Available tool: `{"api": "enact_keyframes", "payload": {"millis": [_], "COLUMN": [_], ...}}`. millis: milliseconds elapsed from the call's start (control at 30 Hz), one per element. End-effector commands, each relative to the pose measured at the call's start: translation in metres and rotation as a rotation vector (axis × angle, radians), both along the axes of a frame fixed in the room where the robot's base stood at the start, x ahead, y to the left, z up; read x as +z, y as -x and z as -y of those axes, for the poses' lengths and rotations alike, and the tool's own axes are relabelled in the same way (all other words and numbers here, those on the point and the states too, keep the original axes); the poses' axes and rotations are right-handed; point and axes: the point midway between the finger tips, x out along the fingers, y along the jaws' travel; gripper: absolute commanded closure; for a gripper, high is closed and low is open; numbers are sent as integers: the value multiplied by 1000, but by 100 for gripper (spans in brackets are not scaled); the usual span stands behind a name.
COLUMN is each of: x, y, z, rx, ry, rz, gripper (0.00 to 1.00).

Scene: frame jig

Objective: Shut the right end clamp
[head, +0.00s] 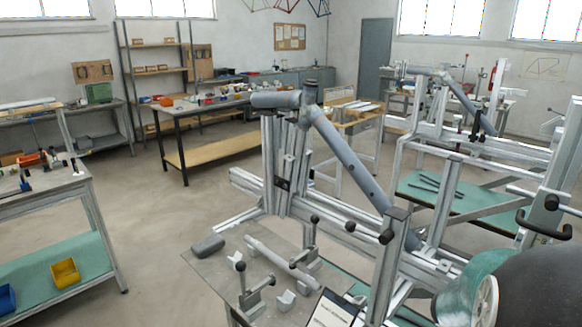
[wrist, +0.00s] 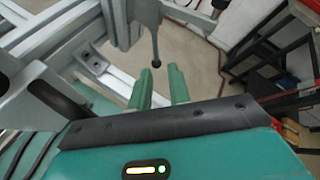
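In the wrist view a grey lever with a black ball tip (wrist: 155,58) hangs just beyond my gripper (wrist: 160,72). My gripper's two green fingers are apart, with nothing between them. The lever tip is ahead of the fingertips; I cannot tell whether it touches them. In the head view the jig's aluminium beam (head: 330,222) carries a grey bike-frame tube (head: 345,160) and several black-knobbed levers, one (head: 386,237) towards its right end. I cannot tell for certain which lever is the right end clamp's. My gripper's fingers are not visible in the head view.
A metal plate (head: 205,262) with loose tubes and small fixtures lies in front of the jig. A clipboard (head: 333,312) sits at its near edge. A second jig (head: 440,150) stands behind at right. Open floor (head: 150,215) lies to the left.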

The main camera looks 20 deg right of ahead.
Motion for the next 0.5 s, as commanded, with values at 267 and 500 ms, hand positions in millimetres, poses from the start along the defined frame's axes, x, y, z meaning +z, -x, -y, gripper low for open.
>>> {"api": "enact_keyframes", "payload": {"millis": [267,500], "x": [23,49], "y": [-55,-104], "z": [-88,-212], "rx": [-207,-564], "ry": [33,-133], "rz": [572,1167], "gripper": [81,81]}}
